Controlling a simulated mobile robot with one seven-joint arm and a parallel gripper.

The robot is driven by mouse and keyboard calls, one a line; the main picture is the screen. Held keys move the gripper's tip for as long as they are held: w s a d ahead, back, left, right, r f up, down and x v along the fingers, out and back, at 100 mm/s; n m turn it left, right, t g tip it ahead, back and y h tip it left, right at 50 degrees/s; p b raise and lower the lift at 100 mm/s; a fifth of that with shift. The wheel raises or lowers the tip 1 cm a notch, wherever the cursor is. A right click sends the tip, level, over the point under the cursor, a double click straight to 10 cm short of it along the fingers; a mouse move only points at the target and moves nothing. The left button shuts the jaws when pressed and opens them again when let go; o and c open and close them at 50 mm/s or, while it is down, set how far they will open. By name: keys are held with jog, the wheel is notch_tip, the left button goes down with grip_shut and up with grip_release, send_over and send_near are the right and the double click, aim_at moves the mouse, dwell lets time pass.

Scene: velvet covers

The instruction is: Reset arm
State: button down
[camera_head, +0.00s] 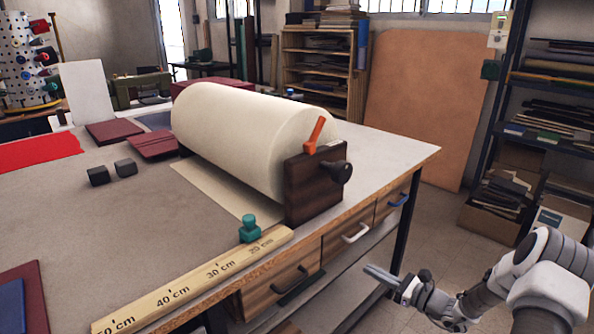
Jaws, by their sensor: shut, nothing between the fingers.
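My gripper (384,276) is at the lower right, in front of the workbench (395,152) and below the level of its top. Its fingers are closed together and point left toward the drawer fronts. It holds nothing. My white and grey arm reaches in from the right edge. The gripper appears apart from the bench and drawers, with floor showing around the arm.
A large cream roll (240,135) sits in a dark wooden stand (315,185) with an orange lever (315,135). A wooden ruler (190,285) with a teal knob (249,228) lies along the front edge. Drawer handles (355,233) stick out. Shelves (545,90) stand right.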

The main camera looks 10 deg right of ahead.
jog(key=s+a+r+n+g+h, duration=0.4)
jog(key=s+a+r+n+g, duration=0.8)
jog(key=s+a+r+n, duration=0.5)
jog(key=s+d+r+n+t+h, duration=0.2)
jog(key=s+r+n+h, duration=0.25)
jog(key=s, duration=0.35)
jog(key=s+d+r+n+t+h, duration=0.1)
jog(key=s+r+n+t+h, duration=0.15)
jog(key=s+r+n, duration=0.35)
notch_tip(320, 180, up, 14)
jog(key=s+p, duration=0.1)
jog(key=p, duration=1.4)
jog(key=shift+s+d+r+h+p, duration=0.25)
jog(key=shift+h+p, duration=0.05)
jog(key=shift+h, duration=0.1)
jog(key=shift+a, duration=0.15)
